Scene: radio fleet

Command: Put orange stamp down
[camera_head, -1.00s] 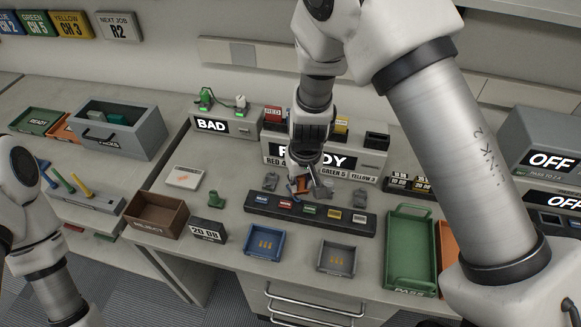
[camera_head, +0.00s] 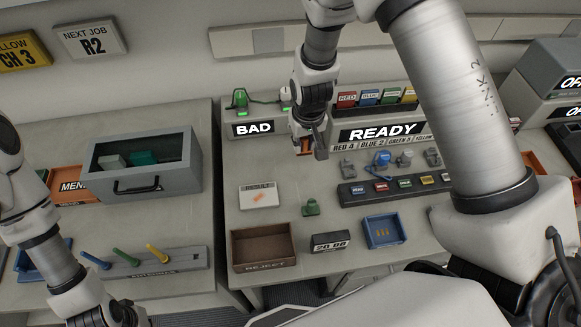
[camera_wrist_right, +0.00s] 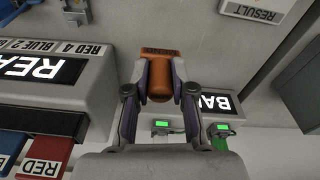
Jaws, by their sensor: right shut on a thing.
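My right gripper (camera_head: 310,150) is shut on the orange stamp (camera_wrist_right: 158,80), whose rounded orange handle sits between the two fingers in the right wrist view. In the head view only a bit of the orange stamp (camera_head: 304,150) shows under the gripper. It is held above the bench, between the BAD box (camera_head: 254,129) and the READY box (camera_head: 380,132). A white RESULT card (camera_head: 257,196) with an orange mark lies below and to the left. My left arm shows at the left, but its fingers are out of view.
A small green stamp (camera_head: 311,207) stands right of the card. A brown REJECT bin (camera_head: 264,267), a 20 DB block (camera_head: 330,242) and a blue tray (camera_head: 400,218) stand in front. A dark strip with several coloured labels (camera_head: 352,199) lies to the right.

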